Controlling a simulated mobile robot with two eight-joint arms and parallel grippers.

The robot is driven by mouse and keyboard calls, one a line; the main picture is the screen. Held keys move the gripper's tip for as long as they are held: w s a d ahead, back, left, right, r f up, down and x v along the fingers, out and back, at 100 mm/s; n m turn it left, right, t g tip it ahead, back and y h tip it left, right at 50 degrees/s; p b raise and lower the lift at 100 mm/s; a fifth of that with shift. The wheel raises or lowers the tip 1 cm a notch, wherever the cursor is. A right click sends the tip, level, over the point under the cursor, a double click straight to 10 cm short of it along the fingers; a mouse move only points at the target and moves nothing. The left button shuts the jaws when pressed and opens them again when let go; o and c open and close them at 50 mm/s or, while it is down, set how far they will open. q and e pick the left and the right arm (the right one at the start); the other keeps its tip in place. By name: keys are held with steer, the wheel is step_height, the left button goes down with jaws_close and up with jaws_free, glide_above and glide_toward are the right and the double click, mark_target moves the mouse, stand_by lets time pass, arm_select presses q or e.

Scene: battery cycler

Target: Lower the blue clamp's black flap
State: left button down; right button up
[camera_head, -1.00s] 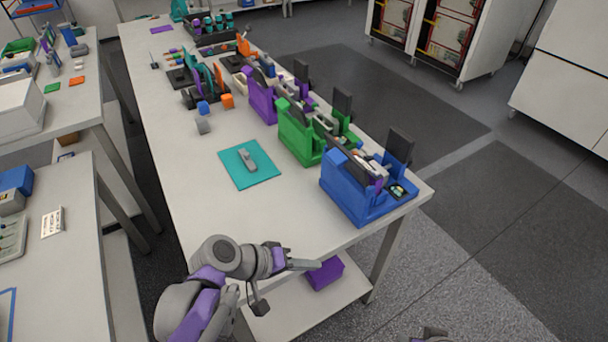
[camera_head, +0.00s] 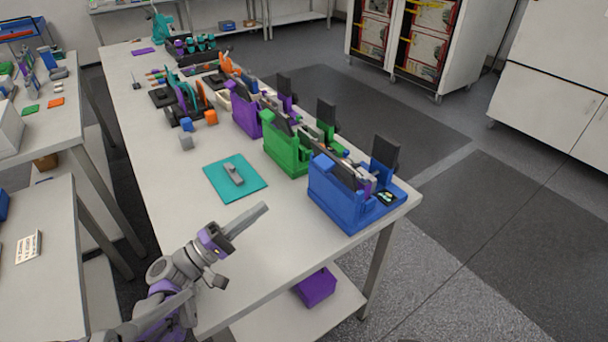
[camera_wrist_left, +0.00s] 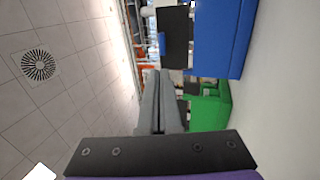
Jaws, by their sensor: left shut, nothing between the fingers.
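The blue clamp (camera_head: 333,196) stands at the near right end of the long table. Its black flap (camera_head: 385,152) stands upright at its right side. In the left wrist view the blue clamp (camera_wrist_left: 218,38) is at the top right, with a black panel (camera_wrist_left: 174,36) beside it that looks like the flap. My left gripper (camera_head: 262,208) is shut and empty above the table's near part, left of the blue clamp and apart from it. Its closed fingers (camera_wrist_left: 160,78) point forward in the wrist view. My right gripper is not in view.
The green clamp (camera_head: 284,154) and the purple clamp (camera_head: 244,118) stand in a row behind the blue one. A teal mat (camera_head: 216,180) with a small grey object (camera_head: 233,174) lies to their left. A purple box (camera_head: 317,287) sits on the lower shelf.

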mark_target(317, 165)
arm_select(q)
steer(key=shift+d, duration=0.1)
steer(key=p+x, duration=0.1)
steer(key=x, duration=1.2)
steer(key=shift+w+d+r+p, duration=0.2)
steer(key=shift+w+d+p, duration=0.05)
steer(key=shift+d+p, duration=0.1)
steer(key=shift+r, duration=0.1)
